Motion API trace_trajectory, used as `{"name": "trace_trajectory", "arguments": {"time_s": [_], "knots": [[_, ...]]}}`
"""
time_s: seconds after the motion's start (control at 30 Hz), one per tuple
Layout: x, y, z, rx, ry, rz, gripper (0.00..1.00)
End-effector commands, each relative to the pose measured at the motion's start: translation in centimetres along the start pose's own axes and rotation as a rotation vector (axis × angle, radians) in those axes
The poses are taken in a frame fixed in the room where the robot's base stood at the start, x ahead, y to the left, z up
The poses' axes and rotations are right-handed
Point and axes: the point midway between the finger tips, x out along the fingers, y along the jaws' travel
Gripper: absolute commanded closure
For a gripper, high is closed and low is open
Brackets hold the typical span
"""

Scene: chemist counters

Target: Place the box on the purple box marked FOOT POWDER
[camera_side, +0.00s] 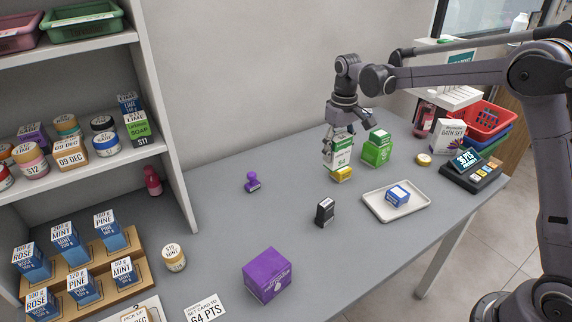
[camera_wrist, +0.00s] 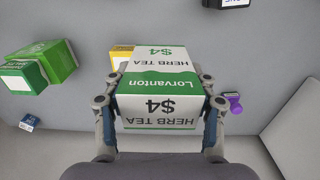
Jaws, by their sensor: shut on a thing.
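My gripper (camera_side: 338,136) is shut on a white and green herb tea box (camera_side: 341,157) at the back of the counter. In the wrist view, the tea box (camera_wrist: 160,92) sits between the two fingers (camera_wrist: 157,95), its "HERB TEA $4" and "Lorvanton" print showing. A small yellow box (camera_side: 341,175) is just below it; I cannot tell whether they touch. The purple box (camera_side: 267,277) stands at the front of the counter, well away from my gripper, with a clear top. Its print is too small to read surely. It is not seen in the wrist view.
A green box (camera_side: 377,152) stands close to the right of the held box. A black stamp (camera_side: 325,212), a purple stamp (camera_side: 252,182) and a tray (camera_side: 397,211) with a blue box (camera_side: 398,195) are nearby. A jar (camera_side: 174,257) and a card (camera_side: 206,308) lie left of the purple box.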

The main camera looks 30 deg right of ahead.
Motion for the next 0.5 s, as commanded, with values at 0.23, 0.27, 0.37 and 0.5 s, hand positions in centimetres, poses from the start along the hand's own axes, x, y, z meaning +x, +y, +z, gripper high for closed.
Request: {"name": "trace_trajectory", "arguments": {"time_s": [0.23, 0.27, 0.37, 0.5], "knots": [[-1.6, -1.0, 1.2, -0.061, 0.0, -0.001, 0.75], [-2.0, -1.8, 1.5, -0.084, 0.0, -0.001, 0.75], [-3.2, -5.1, 2.8, -0.184, 0.0, -0.001, 0.75], [-5.1, -10.4, 5.6, -0.359, 0.0, -0.001, 0.75]]}}
